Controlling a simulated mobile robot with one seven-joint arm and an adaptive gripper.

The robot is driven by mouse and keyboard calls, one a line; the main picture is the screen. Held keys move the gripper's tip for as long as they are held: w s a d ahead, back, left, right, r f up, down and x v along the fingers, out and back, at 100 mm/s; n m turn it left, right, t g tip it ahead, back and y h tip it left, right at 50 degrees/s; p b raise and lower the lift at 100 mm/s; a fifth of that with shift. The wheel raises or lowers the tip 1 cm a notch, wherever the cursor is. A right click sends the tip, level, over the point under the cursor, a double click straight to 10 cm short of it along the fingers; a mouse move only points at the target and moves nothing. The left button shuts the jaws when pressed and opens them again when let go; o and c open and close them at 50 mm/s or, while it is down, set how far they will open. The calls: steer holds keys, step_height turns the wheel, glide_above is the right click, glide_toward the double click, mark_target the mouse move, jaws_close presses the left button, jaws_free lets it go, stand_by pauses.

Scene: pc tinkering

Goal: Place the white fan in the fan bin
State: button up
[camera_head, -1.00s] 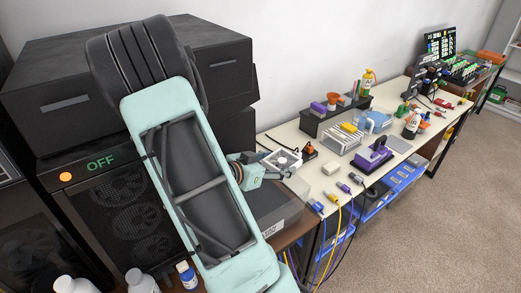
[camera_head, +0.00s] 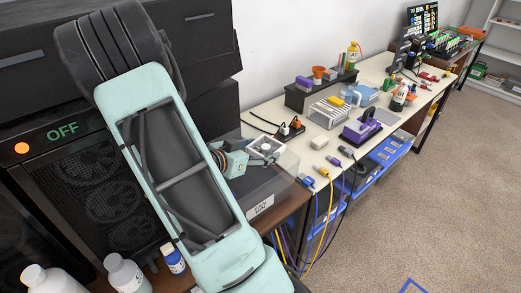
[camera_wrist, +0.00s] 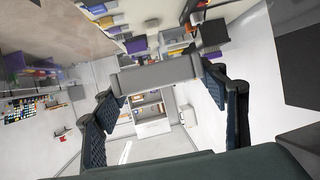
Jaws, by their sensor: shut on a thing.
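The white fan (camera_head: 265,147) is a small square with a dark round centre. My gripper (camera_head: 257,153) is shut on it and holds it up, right of my arm's pale green link in the head view. In the wrist view the fan (camera_wrist: 158,76) shows as a grey slab, edge-on between the fingers. A grey see-through bin (camera_head: 285,177) with a white label stands below the fan. The label is too small to read surely, but this looks like the fan bin. My arm hides its left part, and I cannot tell what lies inside.
A black computer case marked OFF (camera_head: 95,180) stands left behind my arm. Carpet at right is mostly clear.

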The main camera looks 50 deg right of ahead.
step_height(320, 180, down, 6)
steer(key=b, duration=0.5)
steer(key=shift+f, duration=0.15)
steer(key=shift+r, duration=0.2)
steer(key=o, duration=1.3)
steer(key=shift+f, duration=0.1)
step_height(320, 180, up, 10)
